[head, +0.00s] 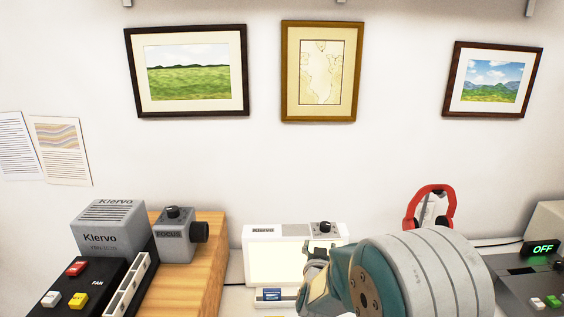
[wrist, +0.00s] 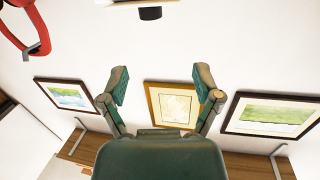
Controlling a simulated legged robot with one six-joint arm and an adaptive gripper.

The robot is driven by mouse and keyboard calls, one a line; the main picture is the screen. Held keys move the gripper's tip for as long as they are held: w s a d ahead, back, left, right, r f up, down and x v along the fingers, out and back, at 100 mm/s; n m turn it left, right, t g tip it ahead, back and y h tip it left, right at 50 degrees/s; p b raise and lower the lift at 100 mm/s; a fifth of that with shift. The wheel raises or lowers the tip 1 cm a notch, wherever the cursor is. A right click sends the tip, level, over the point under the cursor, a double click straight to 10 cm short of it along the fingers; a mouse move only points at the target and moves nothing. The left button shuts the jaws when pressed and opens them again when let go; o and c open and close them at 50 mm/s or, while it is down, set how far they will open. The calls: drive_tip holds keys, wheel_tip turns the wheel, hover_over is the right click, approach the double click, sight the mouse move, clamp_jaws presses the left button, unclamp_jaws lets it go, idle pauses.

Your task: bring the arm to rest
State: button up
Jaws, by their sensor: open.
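My arm (head: 415,270) shows at the lower right of the head view, a green and grey link reaching in front of a white lit panel (head: 270,261). My gripper (head: 320,250) is small and partly hidden behind the arm there. In the wrist view my gripper (wrist: 161,88) has its two green fingers spread wide, with nothing between them. The wrist view appears upside down. Beyond the fingers are the white wall and a gold-framed print (wrist: 172,104); the same print hangs mid-wall in the head view (head: 321,72).
Dark-framed prints hang at left (head: 188,71) and right (head: 492,79). Below stand a grey Klervo box (head: 110,232), a focus unit (head: 177,240) on a wooden block (head: 205,275), red headphones (head: 411,205) and a device reading OFF (head: 541,249).

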drive_tip(key=s+r+n+g+y, duration=0.15)
drive_tip(key=s+r+g, duration=0.25)
drive_tip(key=s, duration=0.7)
drive_tip(key=s+r+n+g+y, duration=0.1)
drive_tip(key=s+r+g+y, duration=0.3)
drive_tip(key=s, duration=0.6)
drive_tip(key=s+d+g+h, duration=0.2)
drive_tip(key=s+d+g, duration=0.1)
drive_tip(key=s, duration=1.1)
drive_tip(key=shift+s+d, duration=0.15)
drive_tip(key=shift+d, duration=0.2)
